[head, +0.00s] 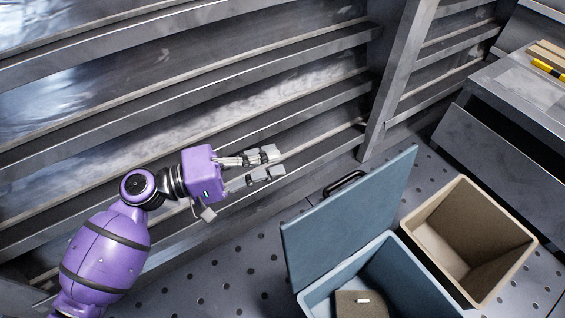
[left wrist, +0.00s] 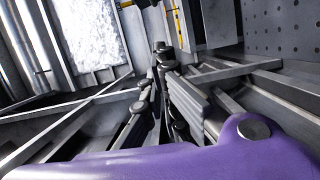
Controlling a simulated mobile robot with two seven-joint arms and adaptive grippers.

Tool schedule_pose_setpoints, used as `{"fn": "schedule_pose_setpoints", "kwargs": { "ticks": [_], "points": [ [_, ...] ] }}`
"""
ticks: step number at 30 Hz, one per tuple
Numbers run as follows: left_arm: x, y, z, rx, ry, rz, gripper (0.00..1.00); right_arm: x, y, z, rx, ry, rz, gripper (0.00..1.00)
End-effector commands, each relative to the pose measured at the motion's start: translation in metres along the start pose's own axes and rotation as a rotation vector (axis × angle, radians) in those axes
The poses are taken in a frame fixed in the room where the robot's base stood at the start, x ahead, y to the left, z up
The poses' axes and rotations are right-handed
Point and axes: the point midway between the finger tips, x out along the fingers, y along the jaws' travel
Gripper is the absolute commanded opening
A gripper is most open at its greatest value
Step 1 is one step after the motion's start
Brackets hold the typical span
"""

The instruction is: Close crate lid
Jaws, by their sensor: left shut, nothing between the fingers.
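The blue-grey crate (head: 322,301) stands at the bottom of the head view, cut off by the lower edge. Its lid (head: 345,222) is open and stands steeply up on the crate's far side. A black handle (head: 345,181) shows at the lid's upper edge. My left gripper (head: 266,164) is shut and empty, up and to the left of the lid and apart from it. Its fingers also show in the left wrist view (left wrist: 163,58), where I cannot make out the crate. My right gripper is not in view.
A brown block (head: 358,306) lies inside the blue-grey crate. An open, empty-looking tan crate (head: 468,290) stands close at its right. Metal wall rails (head: 190,95) run behind my left arm. A grey metal bench (head: 510,100) stands at the right. Perforated floor (head: 225,285) is clear left of the crate.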

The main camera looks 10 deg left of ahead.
Motion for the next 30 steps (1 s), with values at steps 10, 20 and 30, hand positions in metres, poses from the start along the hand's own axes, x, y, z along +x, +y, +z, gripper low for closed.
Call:
{"fn": "schedule_pose_setpoints", "kwargs": {
  "ticks": [10, 20, 30],
  "points": [
    [0.075, -0.001, 0.0, 0.0, -0.001, 0.002, 0.0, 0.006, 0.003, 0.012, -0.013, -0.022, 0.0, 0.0],
    [0.09, -0.001, 0.035, 0.0, 0.0, -0.002, 0.0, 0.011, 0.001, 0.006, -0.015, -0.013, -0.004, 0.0],
    [0.091, -0.001, 0.04, 0.0, 0.001, -0.002, 0.0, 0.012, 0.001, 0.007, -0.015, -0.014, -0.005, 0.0]
  ]
}}
